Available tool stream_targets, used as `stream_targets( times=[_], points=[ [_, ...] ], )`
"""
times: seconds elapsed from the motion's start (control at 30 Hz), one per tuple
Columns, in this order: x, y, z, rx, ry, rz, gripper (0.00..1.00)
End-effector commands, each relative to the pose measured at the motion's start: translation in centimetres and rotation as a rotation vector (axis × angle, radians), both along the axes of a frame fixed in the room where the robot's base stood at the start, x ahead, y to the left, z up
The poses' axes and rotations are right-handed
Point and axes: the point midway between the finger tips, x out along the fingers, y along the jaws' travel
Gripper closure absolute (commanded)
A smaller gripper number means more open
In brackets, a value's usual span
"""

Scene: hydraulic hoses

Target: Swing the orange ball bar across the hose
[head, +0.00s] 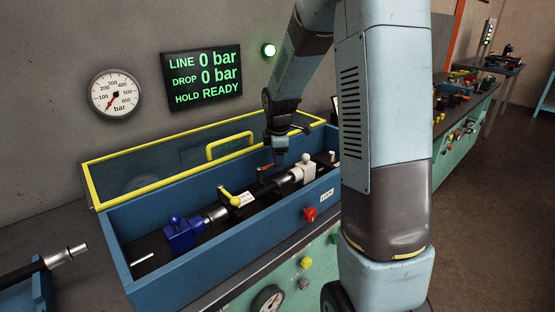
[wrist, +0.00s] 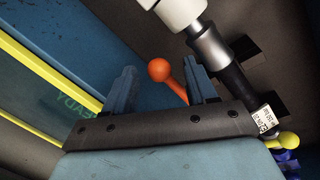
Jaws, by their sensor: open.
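The orange ball bar (wrist: 159,70) shows in the wrist view between the two open fingers of my gripper (wrist: 160,74). Its ball is clear of both fingers and its lower end is hidden behind the gripper's body. In the head view a small bit of the orange bar (head: 265,167) shows just under my gripper (head: 279,152), beside the hose. The black hose (wrist: 234,82) with a metal end fitting runs to the right of the fingers, its end at the white block (head: 303,170). Whether a finger touches the bar cannot be told.
The hose lies in a blue trough (head: 236,233) with a raised yellow-framed lid (head: 140,165) behind. A yellow ball bar (head: 235,198) and a blue block (head: 181,235) stand to the left. A red knob (head: 310,214) is on the front. The display (head: 203,77) reads 0 bar, READY.

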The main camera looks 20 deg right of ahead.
Motion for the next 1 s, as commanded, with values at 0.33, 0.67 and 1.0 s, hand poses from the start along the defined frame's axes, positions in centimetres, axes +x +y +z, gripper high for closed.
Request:
stream_targets(
  times=[0.33, 0.67, 1.0],
  points=[
    [0.08, -0.04, -0.51, 0.0, 0.0, 0.0, 0.44],
    [0.09, -0.04, -0.49, 0.0, 0.0, -0.001, 0.71],
    [0.13, -0.04, -0.44, 0.0, -0.001, -0.001, 1.0]
  ],
)
